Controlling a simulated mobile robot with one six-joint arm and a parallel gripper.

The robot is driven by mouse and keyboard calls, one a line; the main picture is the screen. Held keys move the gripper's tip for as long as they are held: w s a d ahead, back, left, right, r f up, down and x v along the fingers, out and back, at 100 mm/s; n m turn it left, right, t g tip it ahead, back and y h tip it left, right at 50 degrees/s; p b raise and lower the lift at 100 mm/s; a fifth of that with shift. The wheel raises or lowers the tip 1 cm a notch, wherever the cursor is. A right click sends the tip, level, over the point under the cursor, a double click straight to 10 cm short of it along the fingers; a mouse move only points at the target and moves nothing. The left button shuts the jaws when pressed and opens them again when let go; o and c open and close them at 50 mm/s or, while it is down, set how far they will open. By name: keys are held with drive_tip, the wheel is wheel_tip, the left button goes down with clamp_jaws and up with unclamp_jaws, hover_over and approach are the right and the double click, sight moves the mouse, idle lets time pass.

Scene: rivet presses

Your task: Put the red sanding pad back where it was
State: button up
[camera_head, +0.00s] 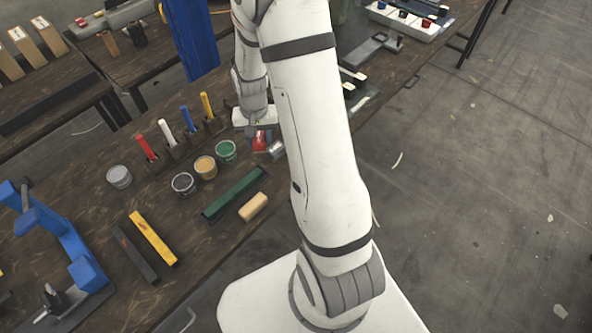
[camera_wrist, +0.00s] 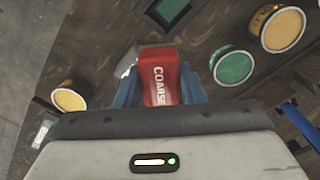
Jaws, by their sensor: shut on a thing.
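The red sanding pad (camera_wrist: 160,78), lettered "COARSE", is between the fingers of my gripper (camera_wrist: 160,92) in the wrist view. The gripper is shut on it, and the fingers hide part of its sides. In the head view the red pad (camera_head: 260,141) shows under my gripper (camera_head: 259,128), beside the green tin. A pale grey piece (camera_wrist: 127,62) shows close beside the pad; I cannot tell whether it touches. I cannot tell whether the pad is clear of the bench.
The green tin (camera_head: 226,150), tan tin (camera_head: 205,167), dark tin (camera_head: 183,184) and grey tin (camera_head: 119,177) stand near. Coloured sticks stand upright behind, including a yellow one (camera_head: 207,105). A green bar (camera_head: 233,194) and tan block (camera_head: 253,207) lie in front. My arm hides bench to the right.

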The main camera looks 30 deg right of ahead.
drive_tip(key=s+d+r+m+b, duration=0.2)
drive_tip(key=s+d+m+b, duration=0.1)
drive_tip(key=s+d+m, duration=0.5)
drive_tip(key=shift+m, duration=0.7)
drive_tip(key=f, duration=0.4)
drive_tip(key=w+f, duration=0.1)
drive_tip(key=f, duration=0.1)
drive_tip(key=shift+a+f, duration=0.2)
drive_tip(key=shift+a, duration=0.05)
drive_tip(key=shift+f, duration=1.7)
drive_tip(key=shift+f, duration=0.25)
drive_tip(key=o, duration=1)
drive_tip(key=shift+r, duration=0.1)
drive_tip(key=shift+c, duration=0.2)
